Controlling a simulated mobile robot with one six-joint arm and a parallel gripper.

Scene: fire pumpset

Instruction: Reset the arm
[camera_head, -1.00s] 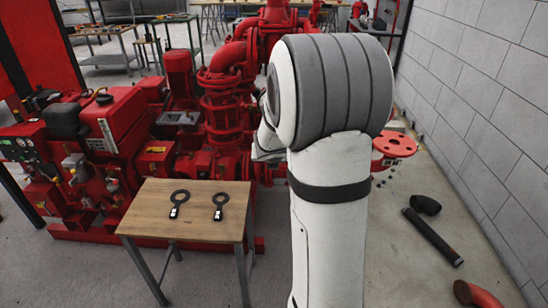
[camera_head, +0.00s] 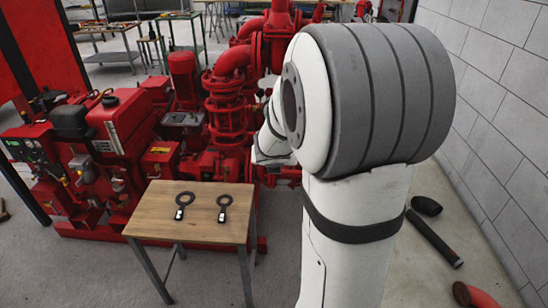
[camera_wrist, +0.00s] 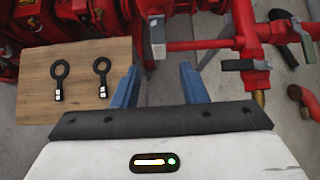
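My gripper (camera_wrist: 157,90) shows at the bottom of the wrist view. Its two blue fingers stand apart with nothing between them, over the floor just right of the wooden table. In the head view my white and grey arm fills the right of centre and hides the gripper fingers. The wooden table (camera_head: 190,230) carries two black ring-shaped tools with handles, a left one (camera_head: 182,204) and a right one (camera_head: 223,207). Both lie flat and apart from the gripper. In the wrist view they lie left of the fingers.
The red pumpset (camera_head: 225,110) with pipes and engine stands behind the table. Red pipes with grey lever handles (camera_wrist: 238,65) run close ahead and right of my gripper. A black pipe (camera_head: 433,238) lies on the floor at right, near the grey block wall (camera_head: 500,110).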

